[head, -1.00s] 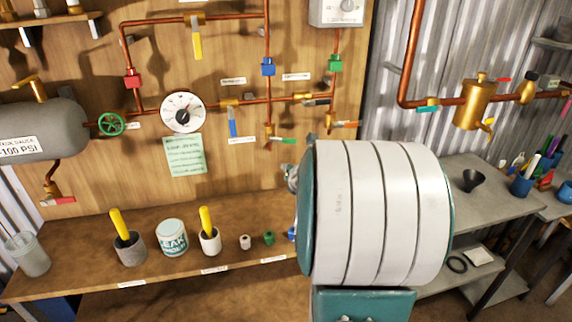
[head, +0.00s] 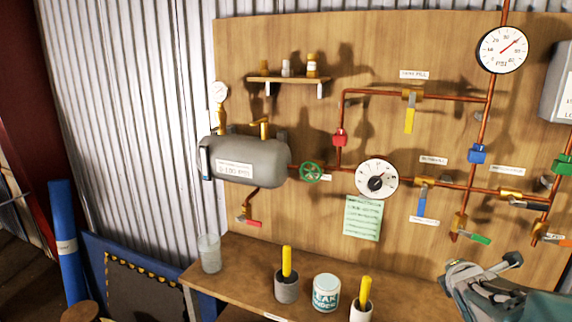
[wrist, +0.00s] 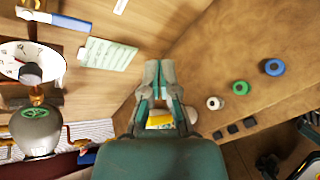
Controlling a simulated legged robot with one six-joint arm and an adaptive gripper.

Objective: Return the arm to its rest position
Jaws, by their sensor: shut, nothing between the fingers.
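My gripper (head: 490,281) shows at the lower right of the head view, in front of the panel and above the right part of the bench. In the wrist view my gripper (wrist: 158,80) is at the centre, fingers close together, with nothing held. The wooden bench (head: 240,262) runs below the panel. A cup with a yellow handle (head: 286,288), a white leak-indicator tub (head: 326,293) and a white cup with a yellow handle (head: 361,310) stand on it, left of my gripper. My gripper hides the bench's right part in the head view.
A glass jar (head: 209,253) stands at the bench's left end. White, green (wrist: 240,88) and blue (wrist: 275,67) rings lie on the bench in the wrist view.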

